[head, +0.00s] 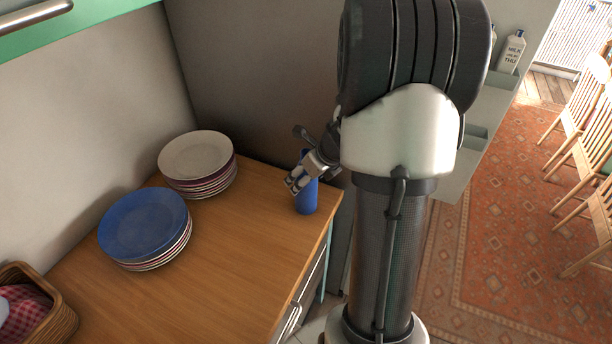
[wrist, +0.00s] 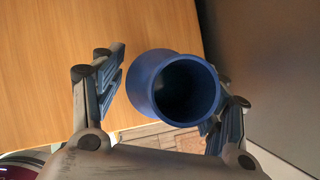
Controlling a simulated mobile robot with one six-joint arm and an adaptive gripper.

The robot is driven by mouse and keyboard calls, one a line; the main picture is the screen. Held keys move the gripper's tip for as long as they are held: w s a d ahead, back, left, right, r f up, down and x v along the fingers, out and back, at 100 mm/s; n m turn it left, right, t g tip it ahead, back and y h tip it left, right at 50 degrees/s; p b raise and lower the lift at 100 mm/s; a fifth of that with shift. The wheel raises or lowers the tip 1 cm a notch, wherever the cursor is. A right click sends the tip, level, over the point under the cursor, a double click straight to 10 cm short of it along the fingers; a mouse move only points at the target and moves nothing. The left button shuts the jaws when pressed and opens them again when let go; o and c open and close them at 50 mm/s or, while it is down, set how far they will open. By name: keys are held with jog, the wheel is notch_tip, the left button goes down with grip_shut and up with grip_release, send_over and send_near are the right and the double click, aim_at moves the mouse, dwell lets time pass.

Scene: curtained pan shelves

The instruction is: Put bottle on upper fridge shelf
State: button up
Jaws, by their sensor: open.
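A blue bottle (head: 307,197) stands upright near the right edge of the wooden counter. In the wrist view the blue bottle (wrist: 186,88) shows from above, with its round dark opening towards the camera. My gripper (head: 300,180) is at the bottle's upper part in the head view and hides some of it. In the wrist view my gripper (wrist: 168,95) has one finger on each side of the bottle. The left finger is apart from it; the right finger is close to it, and I cannot tell whether they touch. The fridge door (head: 487,115) stands open at the right, with door shelves.
Two plate stacks stand on the counter (head: 235,270): one with a blue top plate (head: 143,222), one with a white top plate (head: 196,156). A basket (head: 62,318) is at the front left. A milk bottle (head: 511,52) stands in the fridge door. Chairs (head: 590,150) are beyond.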

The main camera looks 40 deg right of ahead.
dwell(0.4)
jog(key=p+v, duration=0.8)
jog(key=v, duration=0.9)
jog(key=shift+s, duration=0.4)
